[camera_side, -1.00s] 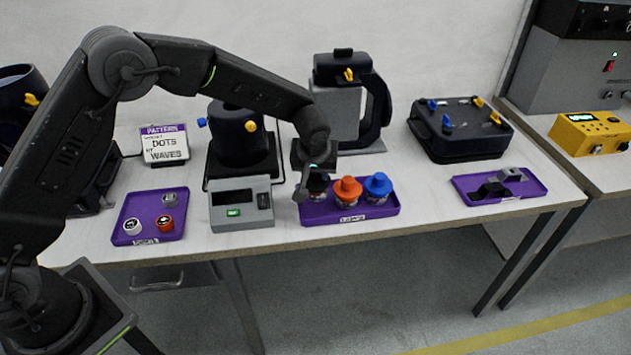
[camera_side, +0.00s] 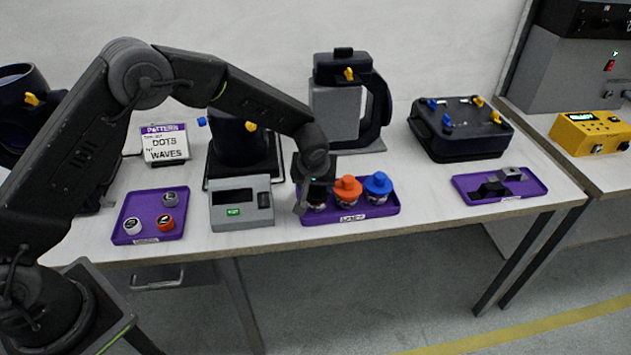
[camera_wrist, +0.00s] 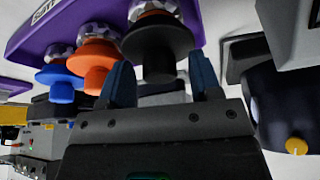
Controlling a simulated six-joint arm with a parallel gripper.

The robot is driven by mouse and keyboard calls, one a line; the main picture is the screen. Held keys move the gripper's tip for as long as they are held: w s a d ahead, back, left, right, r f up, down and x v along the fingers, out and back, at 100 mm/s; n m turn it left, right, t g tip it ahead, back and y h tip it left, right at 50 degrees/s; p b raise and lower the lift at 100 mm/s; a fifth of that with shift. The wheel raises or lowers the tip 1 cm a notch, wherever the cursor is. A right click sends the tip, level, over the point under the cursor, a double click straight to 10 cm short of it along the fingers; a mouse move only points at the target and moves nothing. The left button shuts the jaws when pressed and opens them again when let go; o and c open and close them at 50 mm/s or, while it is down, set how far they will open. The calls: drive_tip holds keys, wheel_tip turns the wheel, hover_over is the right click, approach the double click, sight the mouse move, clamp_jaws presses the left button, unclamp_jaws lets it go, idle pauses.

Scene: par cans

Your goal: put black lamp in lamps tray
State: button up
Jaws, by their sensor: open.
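The black lamp (camera_wrist: 158,45) stands in the purple lamps tray (camera_wrist: 30,35), at the end of a row with an orange lamp (camera_wrist: 92,62) and a blue lamp (camera_wrist: 62,80). In the side view the tray (camera_side: 385,209) holds the orange lamp (camera_side: 347,190) and blue lamp (camera_side: 378,185), with the black lamp mostly hidden behind my gripper (camera_side: 308,196). In the wrist view my gripper (camera_wrist: 163,85) is open, its two blue fingers on either side of the black lamp's cap, with a visible gap at the right finger.
A grey box with a green display (camera_side: 241,205) stands left of the lamps tray. Another purple tray (camera_side: 128,212) holds small round caps. A third purple tray (camera_side: 530,188) at right holds dark and grey parts. A black par can (camera_side: 232,135) stands behind the grey box.

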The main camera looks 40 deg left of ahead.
drive_tip(key=v, duration=1.2)
drive_tip(key=shift+r, duration=0.15)
drive_tip(key=s+a+r+m+h, duration=0.1)
drive_tip(key=s+a+r, duration=0.2)
drive_tip(key=s+r, duration=0.3)
drive_tip(key=s+a+r+m, duration=0.1)
drive_tip(key=s+a+r, duration=0.3)
drive_tip(key=s+r, duration=0.25)
drive_tip(key=s+a+m+t+h, duration=0.1)
drive_tip(key=s+m, duration=0.3)
drive_tip(key=s, duration=1.3)
drive_tip(key=shift+s+a+r+t, duration=0.2)
drive_tip(key=shift+a+r+t, duration=0.1)
drive_tip(key=shift+a, duration=0.4)
